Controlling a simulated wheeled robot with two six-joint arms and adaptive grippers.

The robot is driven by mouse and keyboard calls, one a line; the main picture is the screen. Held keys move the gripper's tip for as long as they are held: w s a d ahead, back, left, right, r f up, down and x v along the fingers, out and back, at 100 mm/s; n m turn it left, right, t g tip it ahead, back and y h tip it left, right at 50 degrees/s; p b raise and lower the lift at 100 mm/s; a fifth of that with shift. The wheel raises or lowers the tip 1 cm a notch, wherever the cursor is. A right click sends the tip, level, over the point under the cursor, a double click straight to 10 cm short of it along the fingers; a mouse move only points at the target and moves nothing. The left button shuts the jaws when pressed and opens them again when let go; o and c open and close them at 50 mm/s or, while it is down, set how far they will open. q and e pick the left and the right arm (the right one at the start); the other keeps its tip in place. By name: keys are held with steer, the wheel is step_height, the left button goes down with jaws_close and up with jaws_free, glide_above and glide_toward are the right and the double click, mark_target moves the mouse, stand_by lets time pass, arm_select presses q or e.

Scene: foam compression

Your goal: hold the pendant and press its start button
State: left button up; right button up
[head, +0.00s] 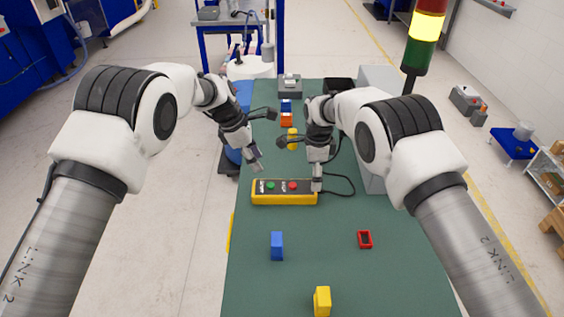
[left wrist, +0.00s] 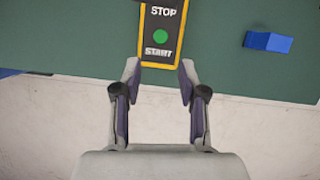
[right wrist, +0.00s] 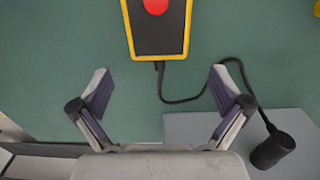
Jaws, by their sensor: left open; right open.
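The pendant (head: 284,198) is a yellow-edged box with a black face, lying flat on the green table. Its green button (head: 270,185) is beside the START label, and its red button (head: 293,186) is to the right. My left gripper (head: 258,165) is open above the pendant's left end; in the left wrist view (left wrist: 158,75) its fingers flank the START end, with the green button (left wrist: 160,37) just beyond. My right gripper (head: 317,185) is open by the right, cable end; in the right wrist view the red button (right wrist: 155,6) lies beyond its empty fingers (right wrist: 160,80).
A black cable (head: 345,178) loops from the pendant's right end. A blue block (head: 277,246), a red open frame (head: 365,239) and a yellow block (head: 322,301) stand on the near table (head: 262,285). A grey box (head: 374,165) borders the right side.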

step_height(320, 180, down, 7)
steer(key=shift+r, duration=0.15)
arm_select(q)
steer(key=shift+s, duration=0.1)
arm_select(e)
steer(key=shift+r, duration=0.1)
steer(key=shift+c, duration=0.4)
steer(key=shift+s, duration=0.1)
steer(key=c, duration=1.6)
arm_select(q)
jaws_close()
arm_select(e)
steer(key=shift+s, duration=0.1)
